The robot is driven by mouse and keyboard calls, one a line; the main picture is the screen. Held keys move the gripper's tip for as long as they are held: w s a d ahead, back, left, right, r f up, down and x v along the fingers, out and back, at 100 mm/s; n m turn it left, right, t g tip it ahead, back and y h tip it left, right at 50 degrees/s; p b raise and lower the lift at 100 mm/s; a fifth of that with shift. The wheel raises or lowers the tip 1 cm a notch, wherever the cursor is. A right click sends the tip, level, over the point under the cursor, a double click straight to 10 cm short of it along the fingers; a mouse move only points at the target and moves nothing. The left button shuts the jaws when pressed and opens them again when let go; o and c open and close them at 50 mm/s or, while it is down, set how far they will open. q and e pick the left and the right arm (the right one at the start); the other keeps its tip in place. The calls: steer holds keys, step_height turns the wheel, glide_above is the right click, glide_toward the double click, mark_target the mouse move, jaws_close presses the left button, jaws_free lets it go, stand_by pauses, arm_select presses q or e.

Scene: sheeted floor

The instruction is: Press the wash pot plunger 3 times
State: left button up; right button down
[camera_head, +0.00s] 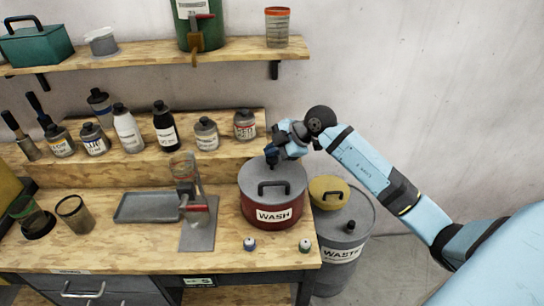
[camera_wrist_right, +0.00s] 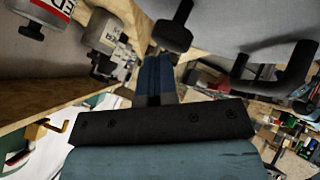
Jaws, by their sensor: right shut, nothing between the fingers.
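The wash pot (camera_head: 262,208) is a dark red round pot with a grey lid, a black loop handle and a white WASH label, at the bench's front right. The lid handle also shows in the right wrist view (camera_wrist_right: 285,68). The plunger (camera_wrist_right: 173,36) is a black knob on a short stem standing from the lid; in the head view my gripper mostly hides it. My right gripper (camera_head: 271,154) is shut and empty, above the lid's back part at the plunger. Its blue fingers (camera_wrist_right: 155,78) appear close to the knob; I cannot tell whether they touch. My left gripper is not in view.
A grey WASTE can (camera_head: 345,225) with a yellow lid (camera_head: 328,188) stands right of the bench. Several bottles line the raised shelf (camera_head: 225,157) behind the pot. A grey tray (camera_head: 148,207) lies to the left.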

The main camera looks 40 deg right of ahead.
steer(key=shift+f+b, duration=0.35)
steer(key=shift+f, duration=0.55)
stand_by(0.4)
stand_by(0.4)
steer(key=shift+r+p, duration=1.65)
steer(key=shift+p, duration=0.25)
step_height(320, 180, up, 5)
steer(key=p, duration=0.4)
steer(key=shift+r+p, duration=0.1)
steer(key=shift+p, duration=0.3)
